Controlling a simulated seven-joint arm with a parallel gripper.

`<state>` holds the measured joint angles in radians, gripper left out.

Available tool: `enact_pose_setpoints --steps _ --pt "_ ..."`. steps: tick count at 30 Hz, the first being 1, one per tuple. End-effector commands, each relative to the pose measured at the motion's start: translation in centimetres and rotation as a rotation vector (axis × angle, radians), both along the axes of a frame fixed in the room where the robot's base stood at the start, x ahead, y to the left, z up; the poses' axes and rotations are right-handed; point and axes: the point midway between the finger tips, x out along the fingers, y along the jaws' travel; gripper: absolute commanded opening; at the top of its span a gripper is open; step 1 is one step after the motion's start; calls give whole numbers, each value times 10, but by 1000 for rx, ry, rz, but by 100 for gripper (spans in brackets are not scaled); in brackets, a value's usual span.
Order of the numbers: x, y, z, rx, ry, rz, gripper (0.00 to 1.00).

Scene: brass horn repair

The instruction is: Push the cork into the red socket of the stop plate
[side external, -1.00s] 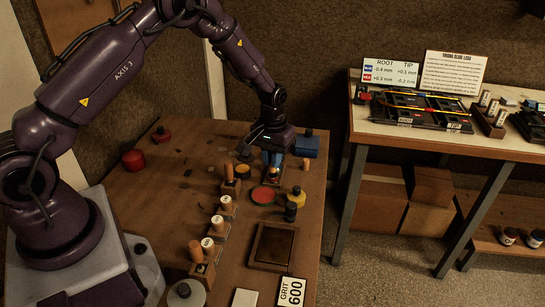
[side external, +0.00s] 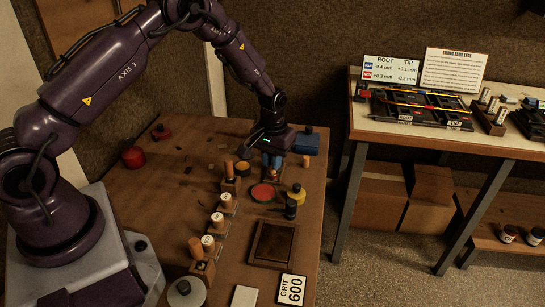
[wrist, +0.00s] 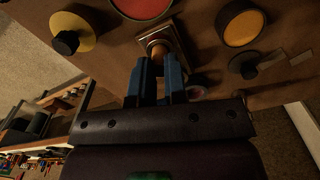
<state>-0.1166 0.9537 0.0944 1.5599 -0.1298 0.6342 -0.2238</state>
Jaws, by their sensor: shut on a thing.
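My gripper (side external: 271,167) points down over the back part of the brown work table, its two blue fingers close together. In the wrist view, my gripper (wrist: 158,62) is shut on a brown cork (wrist: 158,48), just past the fingertips. The cork stands over a small square plate (wrist: 176,38), which seems to be the stop plate. In the side view the fingers cover most of the cork.
A red-topped round pad (side external: 262,193) lies just in front of my gripper. A wooden tray (side external: 272,244) lies nearer.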

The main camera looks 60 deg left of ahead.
Motion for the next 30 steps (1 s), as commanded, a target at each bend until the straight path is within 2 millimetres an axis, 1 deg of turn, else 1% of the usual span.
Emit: enact_pose_setpoints --steps 17,18,21,26,27,29,30 --pt "0 0 -15 0 0 0 0" --pt "0 0 -14 0 -1 0 22" --pt "0 0 -14 0 0 0 43" --pt "0 0 -14 0 0 0 43" --pt "0 0 -14 0 0 0 45" --pt "0 0 -14 0 0 0 59" --pt "0 0 -14 0 0 0 60"
